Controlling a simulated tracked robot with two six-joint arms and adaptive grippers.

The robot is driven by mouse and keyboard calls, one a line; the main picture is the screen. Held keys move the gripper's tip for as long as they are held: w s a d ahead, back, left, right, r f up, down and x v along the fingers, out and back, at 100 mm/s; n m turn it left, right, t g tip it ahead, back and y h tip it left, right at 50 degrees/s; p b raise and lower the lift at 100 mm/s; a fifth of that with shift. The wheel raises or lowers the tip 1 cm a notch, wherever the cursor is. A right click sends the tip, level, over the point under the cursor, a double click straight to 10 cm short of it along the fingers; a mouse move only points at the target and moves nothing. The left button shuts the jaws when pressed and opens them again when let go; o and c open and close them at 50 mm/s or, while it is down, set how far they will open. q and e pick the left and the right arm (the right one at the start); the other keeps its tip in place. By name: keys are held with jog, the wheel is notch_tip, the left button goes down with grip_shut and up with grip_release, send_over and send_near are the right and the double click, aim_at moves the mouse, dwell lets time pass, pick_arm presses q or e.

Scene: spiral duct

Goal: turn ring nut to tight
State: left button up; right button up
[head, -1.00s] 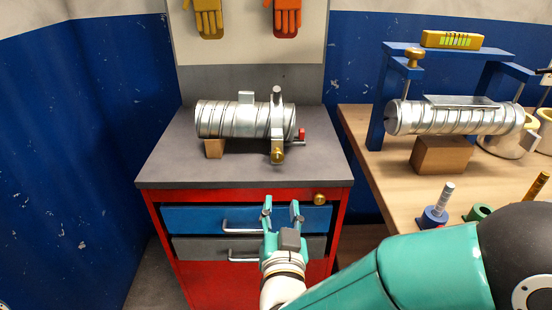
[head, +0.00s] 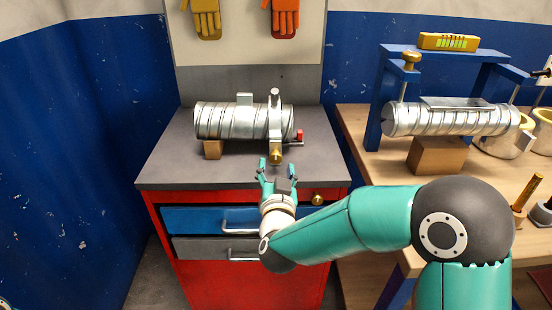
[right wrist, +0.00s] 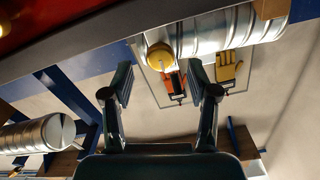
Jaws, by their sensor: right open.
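A spiral metal duct (head: 222,120) lies on the grey cabinet top, with a metal clamp band (head: 275,120) around its right end. A brass round nut (head: 277,155), which looks like the ring nut, sits low on the front of the clamp. It also shows in the right wrist view (right wrist: 159,56), just beyond the fingertips and between them. My right gripper (head: 278,170) is open and empty in front of the nut, apart from it. Its two fingers also show in the right wrist view (right wrist: 160,80). Whether the nut is tight cannot be told. My left gripper is not in view.
A red-handled crank (head: 299,137) sticks out right of the clamp. A wooden block (head: 213,149) supports the duct's left end. The drawer cabinet's front edge (head: 225,186) lies beneath my gripper. A second duct (head: 450,118) in a blue frame stands on the right bench.

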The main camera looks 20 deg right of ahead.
aim_at(276, 160)
jog(key=shift+x, duration=1.9)
